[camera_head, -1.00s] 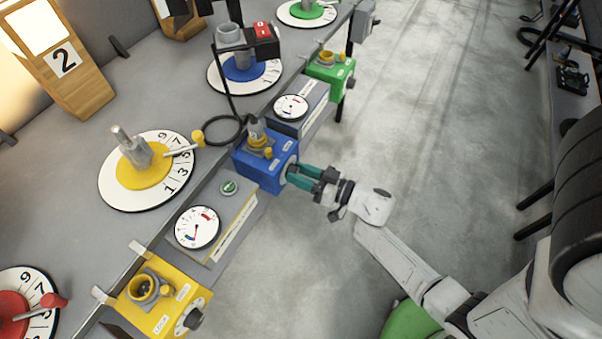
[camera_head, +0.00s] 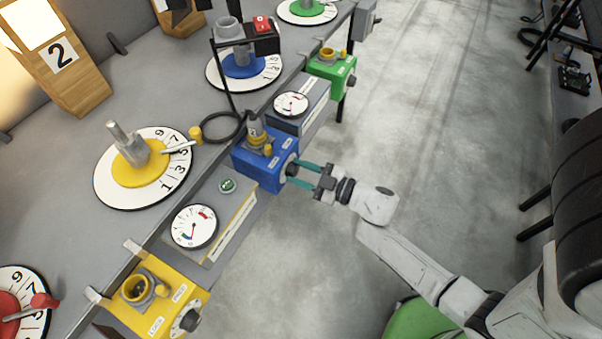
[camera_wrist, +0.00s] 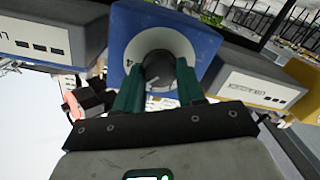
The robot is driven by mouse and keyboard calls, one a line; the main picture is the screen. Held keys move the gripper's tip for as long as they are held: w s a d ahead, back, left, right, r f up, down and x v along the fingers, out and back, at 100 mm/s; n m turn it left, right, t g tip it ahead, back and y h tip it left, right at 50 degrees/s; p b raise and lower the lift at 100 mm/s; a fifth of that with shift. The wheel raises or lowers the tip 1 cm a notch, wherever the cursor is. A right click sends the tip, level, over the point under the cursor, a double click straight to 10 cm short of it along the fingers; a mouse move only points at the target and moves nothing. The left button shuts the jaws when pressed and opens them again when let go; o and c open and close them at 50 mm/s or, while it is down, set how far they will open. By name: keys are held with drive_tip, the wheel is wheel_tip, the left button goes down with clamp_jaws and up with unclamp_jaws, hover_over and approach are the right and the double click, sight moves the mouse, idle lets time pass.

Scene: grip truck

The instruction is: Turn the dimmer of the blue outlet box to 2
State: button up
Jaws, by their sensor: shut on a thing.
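The blue outlet box (camera_head: 258,172) sits at the bench edge with a yellow-ringed plug socket on top. Its dimmer, a dark round knob (camera_wrist: 158,66) on a white dial plate (camera_wrist: 181,42), is on the side facing me. My gripper (camera_head: 296,173) reaches it from the right, with one green finger on each side of the knob, shut on it. In the wrist view the fingers hide part of the dial. A pale mark shows on the knob's lower edge; I cannot tell which number it points to.
A gauge box (camera_head: 214,213) and a yellow outlet box (camera_head: 168,312) stand along the bench edge nearer me. Another gauge box (camera_head: 300,108) and a green outlet box (camera_head: 330,76) stand beyond. Open floor (camera_head: 420,110) lies to the right.

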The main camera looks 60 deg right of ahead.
drive_tip(key=n+b, duration=0.1)
drive_tip(key=n, duration=0.2)
drive_tip(key=shift+f, duration=0.15)
drive_tip(key=shift+n+b, duration=0.85)
drive_tip(key=shift+n, duration=1.05)
drive_tip(key=shift+h, duration=0.3)
drive_tip(key=o, duration=1)
drive_tip(key=shift+a, duration=0.1)
drive_tip(key=shift+o, duration=0.2)
drive_tip(key=shift+s, duration=0.1)
drive_tip(key=s+b, duration=0.1)
drive_tip(key=s, duration=0.9)
drive_tip(key=shift+s+d+r, duration=0.25)
drive_tip(key=shift+s+r, duration=0.1)
drive_tip(key=shift+r, duration=0.05)
